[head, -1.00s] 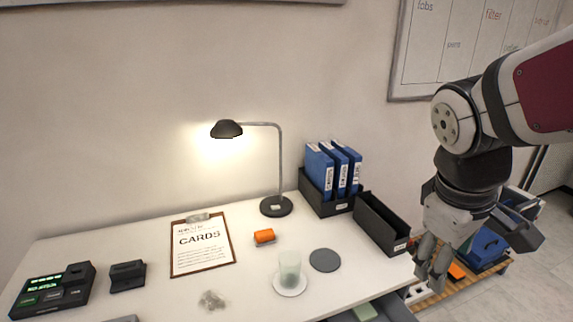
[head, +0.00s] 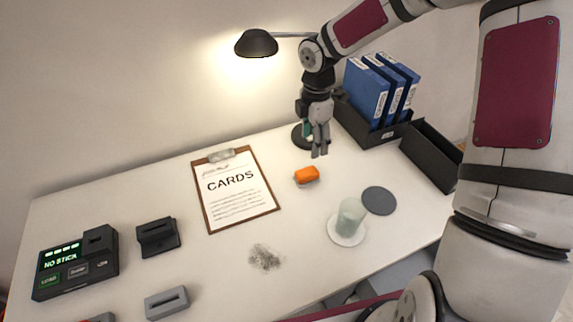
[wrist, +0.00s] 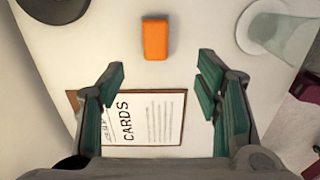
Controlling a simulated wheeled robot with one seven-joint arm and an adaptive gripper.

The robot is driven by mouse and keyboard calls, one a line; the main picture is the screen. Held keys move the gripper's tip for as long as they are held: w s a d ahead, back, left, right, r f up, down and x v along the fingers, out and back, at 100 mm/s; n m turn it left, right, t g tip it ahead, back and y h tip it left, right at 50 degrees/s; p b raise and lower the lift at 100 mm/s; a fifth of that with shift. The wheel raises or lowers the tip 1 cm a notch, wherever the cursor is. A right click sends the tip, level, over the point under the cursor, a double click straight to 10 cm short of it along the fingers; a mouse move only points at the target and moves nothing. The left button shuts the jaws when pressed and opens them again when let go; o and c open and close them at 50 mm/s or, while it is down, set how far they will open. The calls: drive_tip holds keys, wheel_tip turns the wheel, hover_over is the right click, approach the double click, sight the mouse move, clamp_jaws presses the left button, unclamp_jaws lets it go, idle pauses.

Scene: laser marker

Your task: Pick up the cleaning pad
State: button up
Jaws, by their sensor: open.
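The cleaning pad appears to be the small orange block (head: 307,174) lying on the white desk, right of the clipboard. In the wrist view the orange block (wrist: 155,39) lies beyond the fingertips, near the top centre. My gripper (head: 319,152) hangs above the desk, fingers pointing down, just behind and above the block. In the wrist view my gripper (wrist: 160,78) is open with nothing between its green-padded fingers; they are apart from the block.
A clipboard (head: 237,189) marked CARDS lies to the left. A glass cup (head: 349,218) on a white coaster and a dark round disc (head: 379,201) are to the right. The black desk lamp (head: 257,43) and blue binders (head: 368,92) stand behind. Grey debris (head: 264,257) lies in front.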

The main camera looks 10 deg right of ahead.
hover_over(307, 172)
wheel_tip(307, 172, down, 8)
drive_tip(key=shift+r, duration=0.2)
drive_tip(key=shift+f, duration=3.25)
drive_tip(key=shift+c, duration=0.3)
drive_tip(key=c, duration=1.2)
